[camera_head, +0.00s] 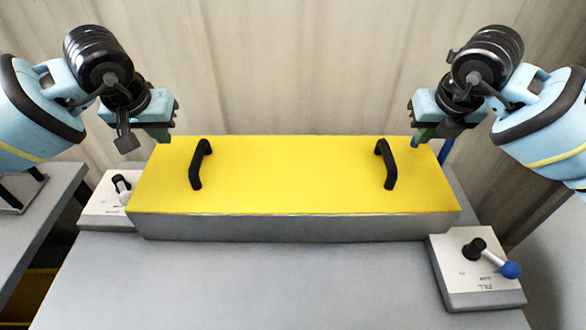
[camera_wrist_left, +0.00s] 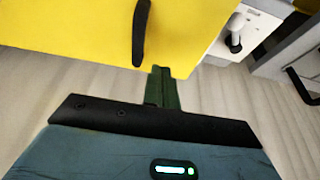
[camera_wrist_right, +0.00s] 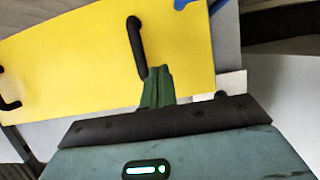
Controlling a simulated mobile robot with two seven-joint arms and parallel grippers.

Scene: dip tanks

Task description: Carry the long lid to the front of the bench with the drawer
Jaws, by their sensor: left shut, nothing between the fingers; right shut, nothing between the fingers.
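The long yellow lid (camera_head: 290,175) lies flat on a grey tank (camera_head: 295,228) on the bench. It has two black handles, a left one (camera_head: 201,164) and a right one (camera_head: 386,164). My left gripper (camera_head: 162,138) is shut and empty, above the lid's far left corner. In the left wrist view its fingers (camera_wrist_left: 161,86) point toward the left handle (camera_wrist_left: 140,32), apart from it. My right gripper (camera_head: 416,140) is shut and empty near the lid's far right corner. In the right wrist view its fingers (camera_wrist_right: 157,86) appear close to the right handle (camera_wrist_right: 137,46); contact cannot be told.
A control box with a blue-knobbed lever (camera_head: 478,270) stands right of the tank. Another box with a black lever (camera_head: 108,205) stands at its left. The bench top (camera_head: 240,285) in front is clear. A grey side table (camera_head: 40,215) is at the left; a curtain hangs behind.

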